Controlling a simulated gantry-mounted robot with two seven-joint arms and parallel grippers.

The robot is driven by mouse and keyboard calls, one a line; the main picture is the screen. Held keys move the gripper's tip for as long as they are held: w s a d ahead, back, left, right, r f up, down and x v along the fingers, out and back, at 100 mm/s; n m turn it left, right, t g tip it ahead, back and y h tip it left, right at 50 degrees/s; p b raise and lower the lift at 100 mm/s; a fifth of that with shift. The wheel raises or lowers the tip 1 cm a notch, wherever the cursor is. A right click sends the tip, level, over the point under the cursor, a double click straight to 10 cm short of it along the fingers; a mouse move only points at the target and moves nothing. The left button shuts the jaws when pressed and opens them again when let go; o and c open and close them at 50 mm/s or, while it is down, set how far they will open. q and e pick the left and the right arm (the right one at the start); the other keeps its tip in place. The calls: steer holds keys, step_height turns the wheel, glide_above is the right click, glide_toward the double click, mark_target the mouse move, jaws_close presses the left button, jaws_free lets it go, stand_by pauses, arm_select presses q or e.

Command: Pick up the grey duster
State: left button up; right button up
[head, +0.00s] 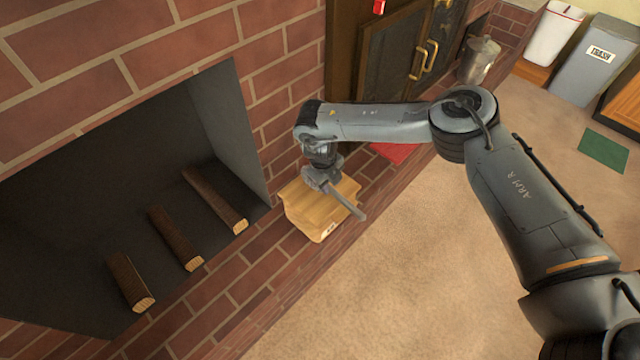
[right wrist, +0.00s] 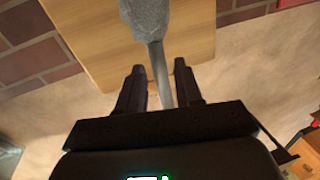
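The grey duster (head: 347,203) lies on a light wooden box (head: 308,217), its handle sticking out past the box toward the lower right. In the right wrist view the duster's fluffy head (right wrist: 146,17) is at the top and its thin handle runs down between my fingers. My right gripper (head: 322,160) is at the duster, above the box. In the right wrist view the right gripper (right wrist: 158,82) is open, with a finger on each side of the handle and gaps between. My left gripper is not in view.
The box stands on a brick hearth (head: 240,285) beside a fireplace with logs (head: 175,238). A red item (head: 395,152), a metal bin (head: 478,60) and a trash bin (head: 592,65) are farther back. The carpet (head: 400,290) at the lower right is clear.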

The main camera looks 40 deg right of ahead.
mark_target(330, 188)
steer(key=f, duration=0.1)
steer(key=f+b, duration=0.2)
steer(key=f, duration=0.1)
steer(key=shift+d+f, duration=0.1)
steer(key=shift+d, duration=0.2)
jaws_close()
